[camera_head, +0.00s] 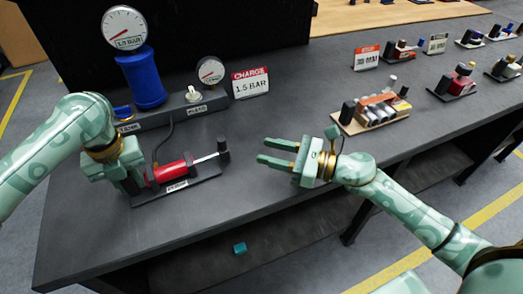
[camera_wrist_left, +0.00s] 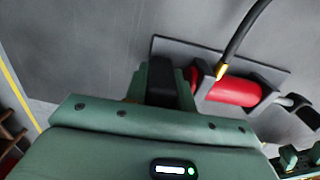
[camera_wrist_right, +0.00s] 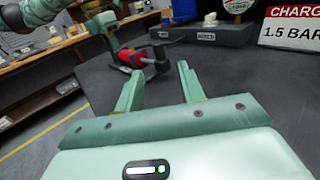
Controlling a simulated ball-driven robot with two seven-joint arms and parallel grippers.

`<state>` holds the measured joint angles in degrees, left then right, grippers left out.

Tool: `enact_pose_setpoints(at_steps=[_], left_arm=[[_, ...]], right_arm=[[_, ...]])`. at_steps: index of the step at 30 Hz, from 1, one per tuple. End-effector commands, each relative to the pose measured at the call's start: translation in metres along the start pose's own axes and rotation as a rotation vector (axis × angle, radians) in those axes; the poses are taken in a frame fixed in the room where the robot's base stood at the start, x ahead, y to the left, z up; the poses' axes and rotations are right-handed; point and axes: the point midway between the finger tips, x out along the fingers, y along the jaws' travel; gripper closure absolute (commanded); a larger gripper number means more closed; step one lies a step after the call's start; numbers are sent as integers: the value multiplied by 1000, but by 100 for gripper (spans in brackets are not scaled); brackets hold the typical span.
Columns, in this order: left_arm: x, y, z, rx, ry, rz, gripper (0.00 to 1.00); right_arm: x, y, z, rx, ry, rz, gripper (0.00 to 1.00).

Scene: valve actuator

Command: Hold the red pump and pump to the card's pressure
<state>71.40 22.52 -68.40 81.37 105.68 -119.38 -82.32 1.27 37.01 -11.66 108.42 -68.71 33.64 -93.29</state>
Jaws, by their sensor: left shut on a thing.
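The red pump (camera_head: 173,172) lies on a black base plate on the bench; its thin rod runs right to an upright black handle (camera_head: 223,147). My left gripper (camera_head: 138,186) is shut on the dark block at the pump's left end; the left wrist view shows this block (camera_wrist_left: 161,84) between the fingers and the red barrel (camera_wrist_left: 234,91) beside it. My right gripper (camera_head: 262,151) is open and empty, right of the handle and apart from it. The card (camera_head: 251,82) reads CHARGE 1.5 BAR.
A black hose joins the pump to the tank's base. A small gauge (camera_head: 210,71) and pale valve knob (camera_head: 193,95) stand behind the pump. A tray of cylinders (camera_head: 376,112) and other stations stand right. Bench between pump and tray is clear except my right gripper.

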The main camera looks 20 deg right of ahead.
Motion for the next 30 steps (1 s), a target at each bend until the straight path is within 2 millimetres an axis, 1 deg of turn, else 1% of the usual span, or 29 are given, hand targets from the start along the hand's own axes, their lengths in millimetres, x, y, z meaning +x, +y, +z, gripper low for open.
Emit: enact_pose_setpoints(at_steps=[1, 2, 3, 4, 5, 6, 10, 12, 14, 17, 20, 30], left_arm=[[4, 2, -1, -2, 5, 7, 100], [4, 2, -1, -2, 5, 7, 100], [4, 2, -1, -2, 5, 7, 100], [4, 2, -1, -2, 5, 7, 100], [4, 2, -1, -2, 5, 7, 100], [4, 2, -1, -2, 5, 7, 100], [4, 2, -1, -2, 5, 7, 100], [4, 2, -1, -2, 4, 7, 100], [4, 2, -1, -2, 4, 7, 100], [4, 2, -1, -2, 4, 7, 100], [4, 2, 0, -2, 4, 7, 100], [4, 2, 0, -3, 3, 7, 100]], right_arm=[[0, 0, -1, 0, 0, 0, 61], [0, 0, -1, 0, 0, 0, 64], [-1, 0, -1, 1, 1, 0, 75], [-3, 0, -2, 1, 2, -1, 84], [-8, 0, -3, 2, 4, -1, 92], [-17, 1, -5, 6, 7, 0, 100], [-47, 2, -8, 6, 7, 0, 100], [-55, 2, -7, 4, 4, 3, 100], [-55, 3, -6, 2, 1, 4, 100], [-45, 2, -6, 0, -1, 3, 100], [-27, 2, -5, 0, -2, 4, 100], [45, 2, -5, -1, -2, 4, 100]])
